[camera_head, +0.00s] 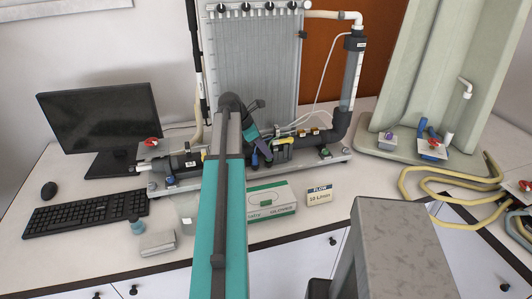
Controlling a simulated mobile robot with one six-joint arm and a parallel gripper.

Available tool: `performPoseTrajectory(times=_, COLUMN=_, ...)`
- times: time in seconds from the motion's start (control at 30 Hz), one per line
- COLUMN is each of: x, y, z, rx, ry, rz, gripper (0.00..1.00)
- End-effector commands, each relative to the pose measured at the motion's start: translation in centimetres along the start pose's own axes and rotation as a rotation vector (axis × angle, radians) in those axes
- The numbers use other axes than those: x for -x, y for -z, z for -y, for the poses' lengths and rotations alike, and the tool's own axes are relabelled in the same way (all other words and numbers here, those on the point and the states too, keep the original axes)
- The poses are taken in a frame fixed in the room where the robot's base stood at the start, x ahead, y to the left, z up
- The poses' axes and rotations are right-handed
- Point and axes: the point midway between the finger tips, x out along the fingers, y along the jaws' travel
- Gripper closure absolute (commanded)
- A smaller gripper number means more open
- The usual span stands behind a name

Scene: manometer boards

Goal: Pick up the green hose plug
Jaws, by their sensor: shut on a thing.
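My gripper (268,158) is small and dark at the end of my teal arm, low over the front of the manometer board's base (340,158). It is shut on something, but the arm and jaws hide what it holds. A small green piece (325,152) sits on the base to the right of my gripper; I cannot tell whether it is the green hose plug. A blue piece (255,159) shows just left of the gripper.
A glove box (270,203) and a flow sign (319,195) stand in front of the board. A keyboard (85,214) and monitor (98,120) are at the left. Another board (440,75) and yellow hoses (420,190) are at the right.

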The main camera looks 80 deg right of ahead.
Motion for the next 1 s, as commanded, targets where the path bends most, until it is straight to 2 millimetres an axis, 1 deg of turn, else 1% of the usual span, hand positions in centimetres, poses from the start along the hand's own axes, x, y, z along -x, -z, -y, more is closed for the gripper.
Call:
performPoseTrajectory(times=0.37, x=2.2, y=-1.3, z=-0.1, rx=-0.001, ry=-0.002, rz=0.0, gripper=1.0)
performPoseTrajectory(times=0.67, x=2.2, y=-1.2, z=2.9, rx=0.0, ry=0.0, rz=0.0, gripper=1.0)
performPoseTrajectory(times=1.0, x=2.2, y=-1.2, z=7.4, rx=0.0, ry=0.0, rz=0.0, gripper=1.0)
